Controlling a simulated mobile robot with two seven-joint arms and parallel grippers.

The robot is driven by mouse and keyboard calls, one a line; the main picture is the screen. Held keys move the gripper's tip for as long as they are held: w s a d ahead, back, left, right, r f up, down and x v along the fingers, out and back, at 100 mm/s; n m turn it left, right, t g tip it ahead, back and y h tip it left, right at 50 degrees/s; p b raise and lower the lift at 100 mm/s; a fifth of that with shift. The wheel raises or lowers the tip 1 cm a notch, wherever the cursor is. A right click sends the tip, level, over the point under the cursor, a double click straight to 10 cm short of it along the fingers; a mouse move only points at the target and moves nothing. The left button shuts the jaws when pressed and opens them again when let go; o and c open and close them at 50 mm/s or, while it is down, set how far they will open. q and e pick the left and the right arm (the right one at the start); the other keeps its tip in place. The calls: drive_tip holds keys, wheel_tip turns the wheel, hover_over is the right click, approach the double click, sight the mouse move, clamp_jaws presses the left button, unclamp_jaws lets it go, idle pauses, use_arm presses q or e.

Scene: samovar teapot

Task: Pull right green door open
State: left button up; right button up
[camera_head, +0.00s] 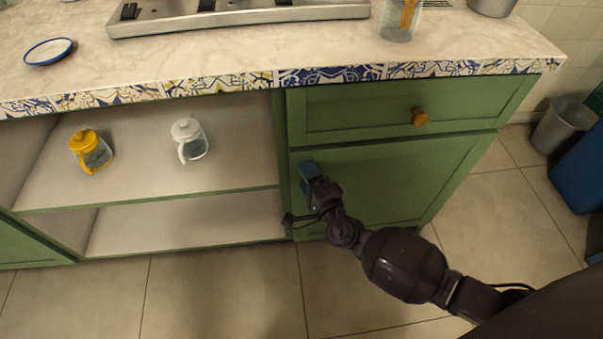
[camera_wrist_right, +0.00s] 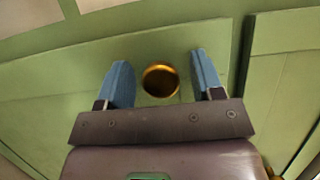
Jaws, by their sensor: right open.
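The right green door (camera_head: 395,182) is below a drawer at the right of the counter and looks shut. My right gripper (camera_head: 306,176) is at the door's upper left part. In the right wrist view my right gripper (camera_wrist_right: 162,80) is open, with its two blue fingers on either side of a round brass knob (camera_wrist_right: 160,79). The fingers do not appear to touch the knob. The knob is hidden behind the gripper in the head view. My left gripper is not in view.
A green drawer with a wooden knob (camera_head: 419,117) is above the door. A grey bin (camera_head: 565,126) stands at the right. The tiled floor (camera_head: 230,290) in front is clear.

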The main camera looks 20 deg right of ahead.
clamp_jaws()
idle(0.4)
